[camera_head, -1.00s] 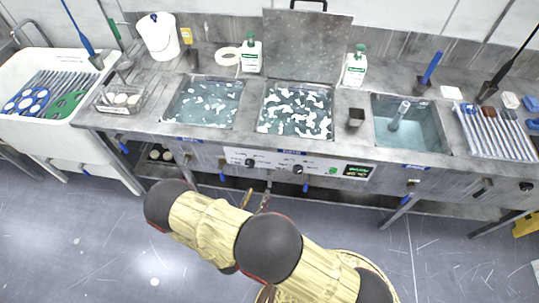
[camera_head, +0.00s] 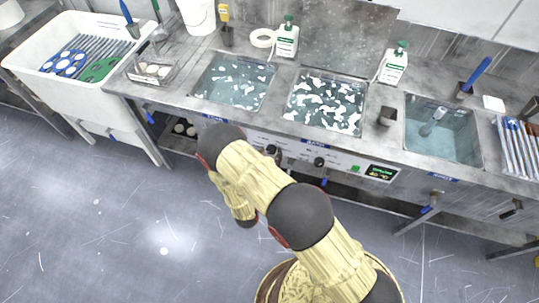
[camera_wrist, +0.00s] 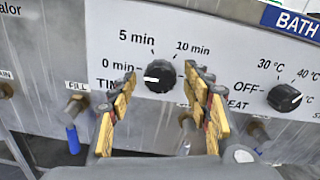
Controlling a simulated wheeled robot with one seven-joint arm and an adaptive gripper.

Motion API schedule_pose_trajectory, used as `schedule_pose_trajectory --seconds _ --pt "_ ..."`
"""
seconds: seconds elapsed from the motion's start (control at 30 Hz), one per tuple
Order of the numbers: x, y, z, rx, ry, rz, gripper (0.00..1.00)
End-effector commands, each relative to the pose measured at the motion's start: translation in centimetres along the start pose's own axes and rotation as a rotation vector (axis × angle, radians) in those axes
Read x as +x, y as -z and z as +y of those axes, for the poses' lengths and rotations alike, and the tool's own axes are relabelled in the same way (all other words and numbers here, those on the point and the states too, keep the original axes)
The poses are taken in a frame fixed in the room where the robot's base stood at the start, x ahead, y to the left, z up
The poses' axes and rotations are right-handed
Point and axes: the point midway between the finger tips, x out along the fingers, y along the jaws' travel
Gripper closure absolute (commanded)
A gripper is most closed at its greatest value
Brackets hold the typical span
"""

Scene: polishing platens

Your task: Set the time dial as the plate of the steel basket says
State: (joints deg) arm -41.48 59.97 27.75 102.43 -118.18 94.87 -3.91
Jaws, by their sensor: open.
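The time dial (camera_wrist: 160,76) is a round black knob on the white panel in the wrist view. Its white mark points left, toward the 0 min label; 5 min and 10 min are printed above. My gripper (camera_wrist: 161,84) is open, with yellow-padded fingers on either side of the dial; whether they touch it I cannot tell. In the head view my arm hides most of the gripper. The steel basket (camera_head: 152,71) holds pale round pieces on the counter between the white sink and the left bath. Its plate is too small to read here.
The heat dial (camera_wrist: 284,97) is right of the time dial. Below are a FILL valve with a blue handle (camera_wrist: 72,139) and other valve stems. Two baths with floating white pieces (camera_head: 326,100) lie above the panel. The floor in front is clear.

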Motion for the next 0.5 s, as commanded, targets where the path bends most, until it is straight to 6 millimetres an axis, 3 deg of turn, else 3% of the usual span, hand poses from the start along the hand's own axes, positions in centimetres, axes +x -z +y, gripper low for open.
schedule_pose_trajectory --seconds 0.23,0.5 --pt "0.10 0.00 -0.01 0.000 0.000 0.000 0.51" --pt "0.08 0.01 -0.01 0.000 0.000 0.000 0.66"
